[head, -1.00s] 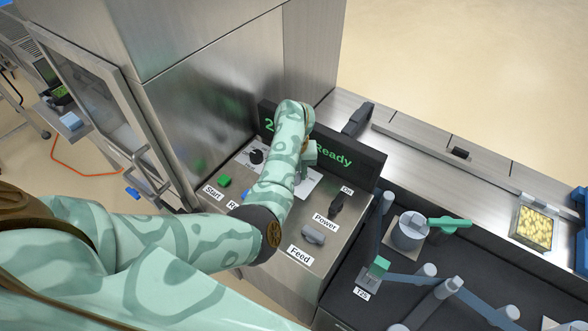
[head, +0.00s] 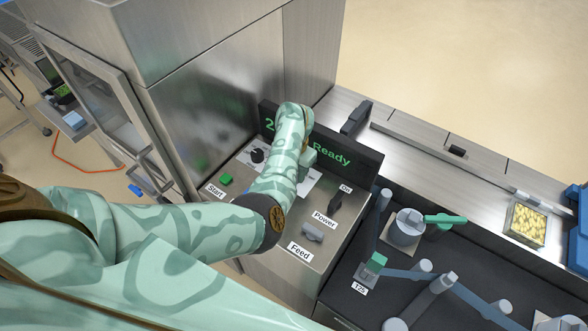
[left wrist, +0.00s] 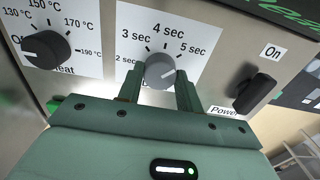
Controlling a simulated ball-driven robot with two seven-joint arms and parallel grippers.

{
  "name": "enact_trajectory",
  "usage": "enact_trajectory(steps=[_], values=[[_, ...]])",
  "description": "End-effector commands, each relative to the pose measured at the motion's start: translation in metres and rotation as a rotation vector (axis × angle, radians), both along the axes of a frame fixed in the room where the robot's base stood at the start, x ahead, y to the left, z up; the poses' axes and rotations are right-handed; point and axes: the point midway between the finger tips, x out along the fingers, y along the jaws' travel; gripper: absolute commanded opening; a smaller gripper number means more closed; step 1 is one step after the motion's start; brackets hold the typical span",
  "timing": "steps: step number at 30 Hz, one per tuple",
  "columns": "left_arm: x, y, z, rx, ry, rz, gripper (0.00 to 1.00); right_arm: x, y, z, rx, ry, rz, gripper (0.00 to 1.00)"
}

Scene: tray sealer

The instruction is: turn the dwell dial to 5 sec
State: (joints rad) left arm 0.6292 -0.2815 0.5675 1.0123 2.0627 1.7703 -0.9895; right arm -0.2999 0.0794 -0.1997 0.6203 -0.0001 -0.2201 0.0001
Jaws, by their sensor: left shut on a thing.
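The dwell dial (left wrist: 160,70) is a grey round knob on a white scale plate marked 2 sec, 3 sec, 4 sec and 5 sec. In the left wrist view my left gripper (left wrist: 160,82) has one finger on each side of it and is shut on the dial. A pale mark shows on the knob face, but I cannot tell exactly which number it points to. In the head view my left arm hides the dial; part of its white scale plate (head: 309,184) shows beside the arm. My right gripper is not in view.
The heat dial (left wrist: 46,50) is left of the dwell dial, and the black power switch (left wrist: 255,93) is to its right. The green start button (head: 226,180) and grey feed switch (head: 312,232) share the panel. The display (head: 335,155) reading Ready stands behind.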

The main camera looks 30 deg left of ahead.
Motion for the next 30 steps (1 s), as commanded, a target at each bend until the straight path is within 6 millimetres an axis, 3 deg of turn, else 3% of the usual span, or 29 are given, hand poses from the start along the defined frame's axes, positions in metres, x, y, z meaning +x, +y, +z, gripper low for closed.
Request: enact_trajectory(steps=[13,14,16,26,30], values=[[0.0,0.0,0.0,0.0,0.0,-0.012,0.13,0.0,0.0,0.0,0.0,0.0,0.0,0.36],[0.0,0.0,0.0,0.0,0.0,-0.012,0.38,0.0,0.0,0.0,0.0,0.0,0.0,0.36],[0.0,0.0,0.0,0.0,-0.001,-0.012,0.57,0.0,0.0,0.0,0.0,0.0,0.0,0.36],[0.0,0.0,0.001,0.0,0.0,-0.01,0.57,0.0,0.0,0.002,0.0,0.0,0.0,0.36],[0.0,0.0,0.011,0.0,-0.001,-0.01,0.57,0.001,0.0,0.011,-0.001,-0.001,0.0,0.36]])
